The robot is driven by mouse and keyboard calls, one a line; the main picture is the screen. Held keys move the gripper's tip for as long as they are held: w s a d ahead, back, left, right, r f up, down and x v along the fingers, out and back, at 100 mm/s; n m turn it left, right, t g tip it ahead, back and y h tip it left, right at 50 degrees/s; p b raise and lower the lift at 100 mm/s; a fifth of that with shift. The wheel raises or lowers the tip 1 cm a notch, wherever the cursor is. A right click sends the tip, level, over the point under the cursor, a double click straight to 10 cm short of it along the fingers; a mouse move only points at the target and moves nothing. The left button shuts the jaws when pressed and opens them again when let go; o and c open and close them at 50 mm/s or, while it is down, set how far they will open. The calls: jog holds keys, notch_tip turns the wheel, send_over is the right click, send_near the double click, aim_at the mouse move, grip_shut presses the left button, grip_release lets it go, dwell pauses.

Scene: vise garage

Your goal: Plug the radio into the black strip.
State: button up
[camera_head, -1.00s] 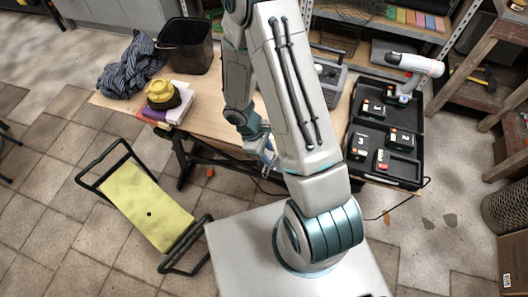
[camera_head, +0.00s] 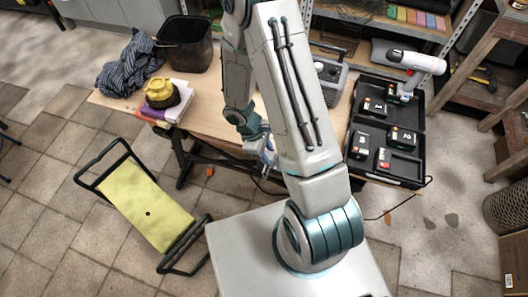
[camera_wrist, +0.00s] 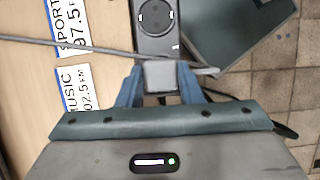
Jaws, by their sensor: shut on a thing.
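My gripper (camera_wrist: 160,88) is shut on a grey plug (camera_wrist: 160,75), with blue-grey fingers at both sides of it. A grey cord (camera_wrist: 75,47) runs across the wrist view by the plug. The dark strip (camera_wrist: 175,45) lies just beyond, with a round socket (camera_wrist: 155,17) in sight. The plug overlaps the strip's near part in this view; I cannot tell whether it touches or sits in a socket. In the head view my gripper (camera_head: 267,158) is at the workbench's front edge, partly behind my arm. The grey radio (camera_head: 328,75) stands on the bench behind my arm, partly hidden.
Two cards, SPORT (camera_wrist: 70,22) and MUSIC (camera_wrist: 72,92), lie left of the strip. A dark flat piece (camera_wrist: 230,40) is at the right, by the floor. An open black case (camera_head: 415,150) with batteries fills the bench's right end.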

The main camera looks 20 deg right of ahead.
jog(key=shift+f, duration=0.15)
jog(key=o, duration=1)
jog(key=v, duration=1.4)
jog(key=shift+s+d, duration=0.1)
